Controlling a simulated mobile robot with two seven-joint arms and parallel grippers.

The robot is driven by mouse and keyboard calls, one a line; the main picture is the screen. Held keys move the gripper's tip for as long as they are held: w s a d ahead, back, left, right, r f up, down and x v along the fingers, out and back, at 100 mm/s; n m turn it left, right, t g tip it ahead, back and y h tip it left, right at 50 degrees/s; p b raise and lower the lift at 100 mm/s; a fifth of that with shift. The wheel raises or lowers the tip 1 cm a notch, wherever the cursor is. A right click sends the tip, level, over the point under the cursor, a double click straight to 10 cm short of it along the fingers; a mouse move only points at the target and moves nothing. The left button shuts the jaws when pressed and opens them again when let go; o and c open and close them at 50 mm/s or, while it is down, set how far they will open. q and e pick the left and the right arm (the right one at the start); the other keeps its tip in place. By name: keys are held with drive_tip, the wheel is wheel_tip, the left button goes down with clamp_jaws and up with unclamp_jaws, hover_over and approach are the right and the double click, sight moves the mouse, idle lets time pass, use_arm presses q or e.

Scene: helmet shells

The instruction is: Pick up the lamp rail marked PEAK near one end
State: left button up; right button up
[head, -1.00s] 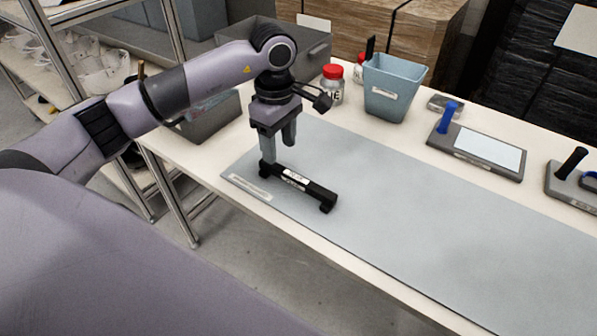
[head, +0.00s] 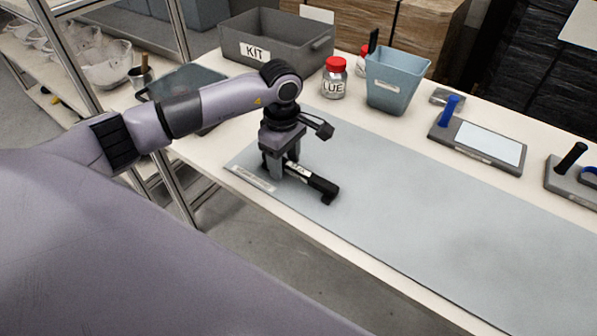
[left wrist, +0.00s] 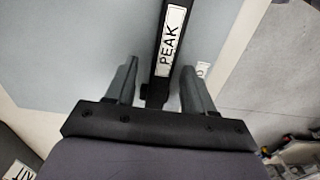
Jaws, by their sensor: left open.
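The lamp rail (head: 318,182) is a black bar with a white label, lying on the grey mat (head: 400,190) near its left end. In the left wrist view the rail (left wrist: 160,82) runs up the picture and its label reads PEAK. My left gripper (head: 278,170) is low over the rail's left end. Its fingers also show in the left wrist view (left wrist: 158,85), open, one on each side of the rail with gaps between. The fingers partly hide the rail's near end in the head view. My right gripper is not in view.
Behind the mat stand a grey bin marked KIT (head: 290,60), a red-lidded jar (head: 333,85) and a blue-grey tub (head: 392,90). A blue-handled plate tool (head: 480,145) lies further right. The mat's middle is clear.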

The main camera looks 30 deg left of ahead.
use_arm(q)
drive_tip(key=shift+f+b, duration=0.25)
drive_tip(key=shift+b, duration=0.05)
idle(0.4)
clamp_jaws()
